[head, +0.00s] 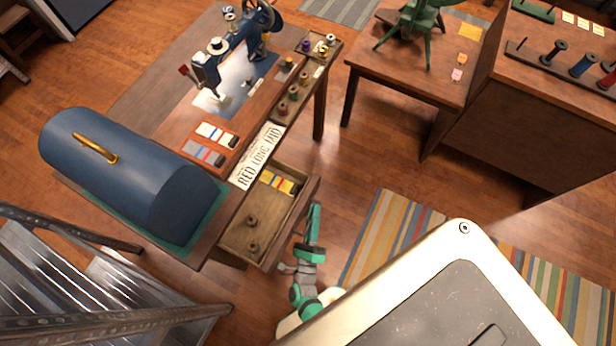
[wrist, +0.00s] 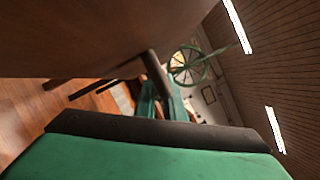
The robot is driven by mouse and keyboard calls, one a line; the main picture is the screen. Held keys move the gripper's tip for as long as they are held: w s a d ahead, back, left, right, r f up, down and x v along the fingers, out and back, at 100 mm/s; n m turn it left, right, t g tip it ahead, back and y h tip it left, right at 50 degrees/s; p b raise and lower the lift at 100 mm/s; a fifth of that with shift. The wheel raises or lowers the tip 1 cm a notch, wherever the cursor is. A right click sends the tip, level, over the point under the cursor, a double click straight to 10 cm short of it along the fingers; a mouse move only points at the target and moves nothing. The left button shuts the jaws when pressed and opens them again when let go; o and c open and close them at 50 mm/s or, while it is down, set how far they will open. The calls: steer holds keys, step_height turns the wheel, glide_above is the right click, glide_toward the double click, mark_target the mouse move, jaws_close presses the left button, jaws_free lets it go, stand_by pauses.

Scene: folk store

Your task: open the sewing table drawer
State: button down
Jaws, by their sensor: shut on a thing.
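The sewing table (head: 215,235) has a wooden drawer (head: 268,228) pulled out from its side, open at the top. Inside the drawer lie two spools (head: 252,232) and a row of coloured cards (head: 278,182). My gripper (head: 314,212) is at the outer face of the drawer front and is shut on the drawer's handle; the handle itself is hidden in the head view. In the wrist view, the green fingers (wrist: 163,98) are close under a large brown wooden surface (wrist: 80,38), with a dark bar beside them.
A blue sewing machine (head: 232,60) and a blue domed case (head: 125,172) stand on the table. A striped rug (head: 375,235) lies to the right. Metal steps (head: 90,285) are at lower left. A small wooden table (head: 410,65) stands at the back.

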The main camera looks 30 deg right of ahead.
steer(key=shift+d, duration=0.1)
steer(key=c, duration=2.1)
jaws_free()
steer(key=shift+w, duration=0.1)
steer(key=shift+v, duration=5.5)
steer(key=shift+w, duration=0.1)
